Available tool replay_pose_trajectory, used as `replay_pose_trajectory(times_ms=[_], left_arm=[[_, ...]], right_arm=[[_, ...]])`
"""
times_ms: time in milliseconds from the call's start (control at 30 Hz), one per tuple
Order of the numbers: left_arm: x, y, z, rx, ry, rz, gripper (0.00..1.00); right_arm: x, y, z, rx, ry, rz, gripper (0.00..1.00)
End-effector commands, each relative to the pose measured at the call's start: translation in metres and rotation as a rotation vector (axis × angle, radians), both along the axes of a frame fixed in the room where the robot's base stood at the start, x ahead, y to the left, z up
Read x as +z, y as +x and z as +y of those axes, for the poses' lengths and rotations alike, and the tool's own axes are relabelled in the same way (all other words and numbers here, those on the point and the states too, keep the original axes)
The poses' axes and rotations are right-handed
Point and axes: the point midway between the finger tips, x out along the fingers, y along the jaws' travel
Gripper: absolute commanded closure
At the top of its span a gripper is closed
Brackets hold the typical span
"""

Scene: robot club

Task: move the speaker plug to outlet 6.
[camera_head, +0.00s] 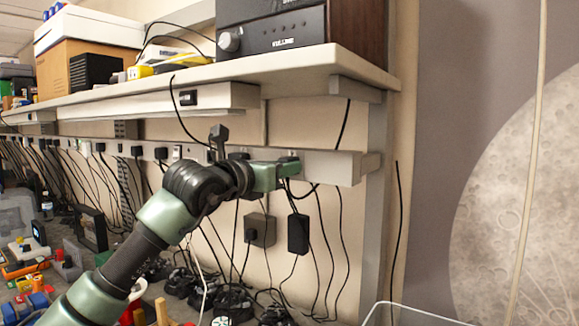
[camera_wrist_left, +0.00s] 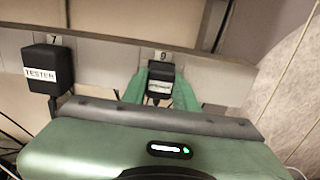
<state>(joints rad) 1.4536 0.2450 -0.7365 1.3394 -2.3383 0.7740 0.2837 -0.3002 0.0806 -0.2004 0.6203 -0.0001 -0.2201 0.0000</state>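My left gripper (camera_head: 290,169) is at the right part of the wall's outlet strip (camera_head: 335,168). In the left wrist view, its green fingers (camera_wrist_left: 160,88) stand on both sides of a black plug (camera_wrist_left: 160,82) under the number 9 and appear to touch it. The plug's pale label is too small to read, so I cannot tell whether it is the speaker plug. The plug is at the strip; how far in it sits is hidden. A black plug labelled TESTER (camera_wrist_left: 42,70) is under the number 7. I cannot make out outlet 6. My right gripper is out of view.
A shelf (camera_head: 210,77) with a black amplifier (camera_head: 272,32) overhangs the strip. Several plugs and hanging cables crowd the strip to the left. A black adapter (camera_head: 298,234) hangs below. Clutter covers the lower left.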

Motion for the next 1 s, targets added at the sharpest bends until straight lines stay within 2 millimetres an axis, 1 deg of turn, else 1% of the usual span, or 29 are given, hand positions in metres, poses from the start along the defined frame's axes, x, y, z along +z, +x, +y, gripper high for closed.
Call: replay_pose_trajectory(times_ms=[33, 67, 300, 333, 367, 400, 433, 1000], left_arm=[[-0.0001, 0.0001, 0.0001, 0.000, 0.000, 0.000, 0.94], [-0.0002, 0.0001, 0.0001, 0.000, 0.000, 0.000, 1.00], [-0.0003, 0.0001, 0.0002, 0.000, 0.000, 0.000, 1.00], [-0.0001, 0.0000, 0.0002, 0.000, 0.000, 0.000, 0.77], [-0.0001, 0.0000, 0.0002, 0.000, 0.000, 0.000, 0.86], [-0.0001, 0.0000, 0.0002, 0.000, 0.000, 0.000, 0.97], [-0.0001, 0.0000, 0.0002, 0.000, 0.000, 0.000, 1.00], [-0.0014, -0.0055, 0.0052, 0.001, 0.000, 0.001, 1.00]], right_arm=[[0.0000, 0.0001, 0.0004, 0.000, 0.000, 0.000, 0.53], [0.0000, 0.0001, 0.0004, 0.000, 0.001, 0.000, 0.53], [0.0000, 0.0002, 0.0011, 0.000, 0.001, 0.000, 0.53], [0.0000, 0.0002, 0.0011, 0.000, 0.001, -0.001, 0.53], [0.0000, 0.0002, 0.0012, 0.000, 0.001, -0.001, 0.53], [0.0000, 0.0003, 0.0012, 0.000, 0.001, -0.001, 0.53], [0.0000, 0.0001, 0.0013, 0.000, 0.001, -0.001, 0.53], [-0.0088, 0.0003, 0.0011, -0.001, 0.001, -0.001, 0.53]])
